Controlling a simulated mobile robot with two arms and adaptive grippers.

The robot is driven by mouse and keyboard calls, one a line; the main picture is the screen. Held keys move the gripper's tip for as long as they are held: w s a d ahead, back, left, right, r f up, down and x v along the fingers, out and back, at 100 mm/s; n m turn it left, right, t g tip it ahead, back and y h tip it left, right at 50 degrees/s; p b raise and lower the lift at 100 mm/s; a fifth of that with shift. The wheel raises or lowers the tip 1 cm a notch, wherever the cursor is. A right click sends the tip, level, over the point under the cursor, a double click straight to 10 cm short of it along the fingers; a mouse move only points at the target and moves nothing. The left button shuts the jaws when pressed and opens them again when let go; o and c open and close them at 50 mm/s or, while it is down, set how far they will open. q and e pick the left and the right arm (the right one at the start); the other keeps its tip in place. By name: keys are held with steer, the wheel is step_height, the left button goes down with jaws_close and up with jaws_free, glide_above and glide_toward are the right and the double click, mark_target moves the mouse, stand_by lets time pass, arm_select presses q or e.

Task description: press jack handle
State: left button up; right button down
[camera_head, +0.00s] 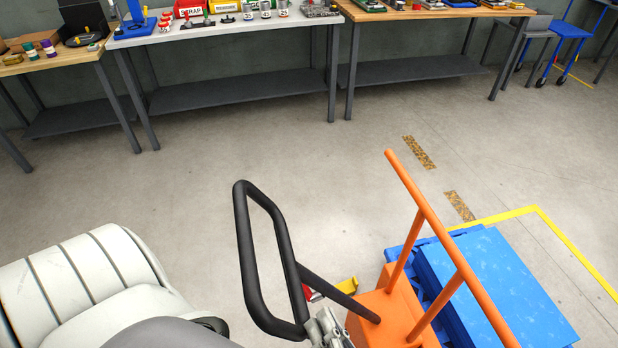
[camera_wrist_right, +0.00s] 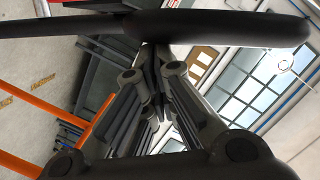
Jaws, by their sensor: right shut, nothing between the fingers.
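The jack handle (camera_head: 243,255) is a black loop on a black shaft, which runs down to an orange base (camera_head: 395,315) in the lower middle of the head view. My right gripper (camera_head: 328,328) is at the bottom edge of the head view, just right of the loop's lower end and below the shaft. It is shut with nothing between its fingers. In the right wrist view the handle (camera_wrist_right: 225,28) crosses the top as a dark bar, close to the fingertips (camera_wrist_right: 155,75). I cannot tell whether they touch. My left gripper is out of view.
An orange rail (camera_head: 440,225) rises from the base. Blue stacked loads (camera_head: 490,285) lie to its right, inside a yellow floor line (camera_head: 570,245). Workbenches (camera_head: 235,32) with small items stand along the back wall. The floor (camera_head: 290,150) between is clear.

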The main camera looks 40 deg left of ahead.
steer(key=v, duration=0.4)
stand_by(1.2)
steer(key=w+d+f+h, duration=0.2)
steer(key=w+d+f, duration=0.1)
steer(key=f, duration=0.6)
steer(key=w+d+f+h, duration=0.2)
steer(key=w+f+h, duration=0.1)
steer(key=f, duration=0.6)
steer(key=d+f+h, duration=0.2)
steer(key=d+f, duration=0.4)
steer(key=f, duration=0.3)
steer(key=d+f+h, duration=0.2)
steer(key=d+f, duration=0.3)
steer(key=f, duration=0.4)
steer(key=s+d+f+g+h, duration=0.2)
steer(key=s+d+f, duration=0.2)
steer(key=d+f, duration=0.25)
steer(key=s+d+f+g+h, duration=0.2)
steer(key=s+d+f, duration=0.2)
steer(key=d+f, duration=0.25)
steer(key=s+d+f+g, duration=0.1)
steer(key=s+d+f, duration=0.1)
steer(key=s, duration=0.4)
steer(key=s+d+f+g+h, duration=0.1)
steer(key=s+d+f, duration=0.2)
steer(key=s, duration=0.4)
steer(key=shift+s+f+g+h, duration=0.15)
steer(key=shift+f+g+h, duration=0.2)
steer(key=shift+f, duration=0.45)
